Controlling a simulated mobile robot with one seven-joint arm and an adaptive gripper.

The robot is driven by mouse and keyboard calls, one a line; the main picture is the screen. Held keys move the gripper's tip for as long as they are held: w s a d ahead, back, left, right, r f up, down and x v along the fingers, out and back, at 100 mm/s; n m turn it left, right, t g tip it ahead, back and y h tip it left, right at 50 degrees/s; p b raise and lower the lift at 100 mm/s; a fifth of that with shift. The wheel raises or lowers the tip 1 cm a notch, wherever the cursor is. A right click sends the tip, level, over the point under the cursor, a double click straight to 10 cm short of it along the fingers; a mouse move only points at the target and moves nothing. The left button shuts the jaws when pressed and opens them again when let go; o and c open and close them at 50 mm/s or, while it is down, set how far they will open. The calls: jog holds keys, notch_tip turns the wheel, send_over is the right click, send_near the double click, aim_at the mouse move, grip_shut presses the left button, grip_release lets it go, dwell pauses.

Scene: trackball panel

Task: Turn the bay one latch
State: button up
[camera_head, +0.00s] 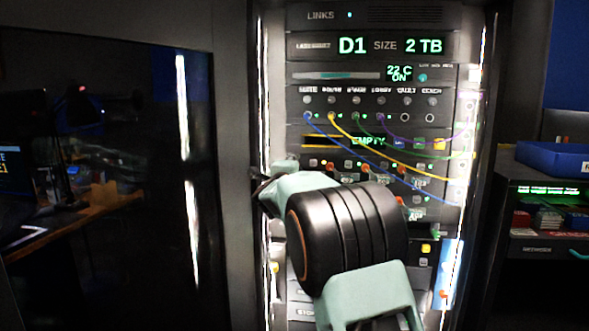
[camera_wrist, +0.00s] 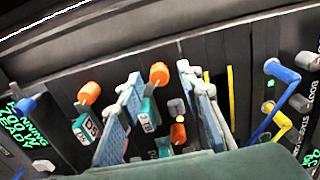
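The wrist view shows several orange knobs that look like latches. One orange knob (camera_wrist: 159,73) stands upright between the tips of my gripper (camera_wrist: 157,80), and another (camera_wrist: 89,93) is just left of the left finger. A third orange knob (camera_wrist: 178,133) shows lower between the fingers. My gripper is open, with a blue padded finger on each side, and I see no contact with a knob. I cannot read which latch belongs to bay one. In the head view, orange latches (camera_head: 398,200) show on the rack, while my arm hides my fingertips and part of the bays.
Teal drive fronts (camera_wrist: 86,128) sit among the knobs. In the head view, coloured cables (camera_head: 345,128) hang across the rack (camera_head: 430,20). A blue tray (camera_head: 555,158) stands at right.

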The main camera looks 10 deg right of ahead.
jog(key=shift+s, duration=0.1)
jog(key=v, duration=1.2)
jog(key=shift+r, duration=0.15)
